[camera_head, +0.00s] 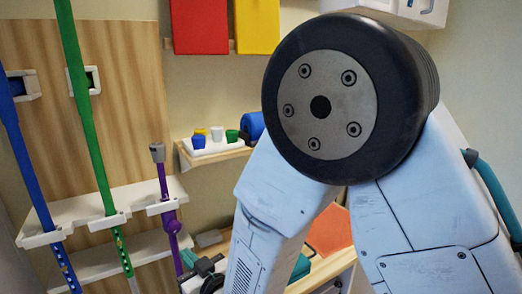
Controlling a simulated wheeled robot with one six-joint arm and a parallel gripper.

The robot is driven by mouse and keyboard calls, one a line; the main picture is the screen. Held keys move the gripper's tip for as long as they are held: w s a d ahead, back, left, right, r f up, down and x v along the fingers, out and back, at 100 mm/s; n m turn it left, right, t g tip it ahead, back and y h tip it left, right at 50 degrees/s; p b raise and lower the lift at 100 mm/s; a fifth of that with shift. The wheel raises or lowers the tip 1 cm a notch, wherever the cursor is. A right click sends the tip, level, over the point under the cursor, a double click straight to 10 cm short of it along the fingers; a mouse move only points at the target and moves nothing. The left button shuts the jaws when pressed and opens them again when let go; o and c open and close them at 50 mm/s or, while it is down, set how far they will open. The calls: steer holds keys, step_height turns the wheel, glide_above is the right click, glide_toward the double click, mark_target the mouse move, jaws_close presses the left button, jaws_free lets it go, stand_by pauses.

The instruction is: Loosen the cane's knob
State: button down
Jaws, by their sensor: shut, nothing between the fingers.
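A purple cane (165,190) with a grey top (157,153) stands nearly upright in a notch of the white rack (140,194). A purple knob (174,226) sticks out from its shaft just below the rack. My gripper (202,267), small and dark at the bottom of the view, is to the right of the cane's lower shaft and below the knob. It looks shut and empty, apart from the knob. Its wrist is partly hidden by my arm, and the cane's lower end is cut off by the frame.
A green pole (88,120) and a blue pole (28,165) lean in the rack to the left. A small shelf (217,155) behind holds a tray of coloured cups (212,138) and a blue roll (252,126). My arm hides much of the wooden table (342,264) at right.

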mark_target(175, 227)
steer(key=shift+x, duration=3.15)
steer(key=shift+w+d+r, duration=0.15)
steer(key=shift+r, duration=0.2)
steer(key=shift+w+d, duration=0.2)
steer(key=shift+w, duration=0.05)
steer(key=shift+w+d, duration=0.25)
steer(key=shift+d, duration=0.05)
steer(key=shift+w+d, duration=0.2)
steer(key=shift+r, duration=0.1)
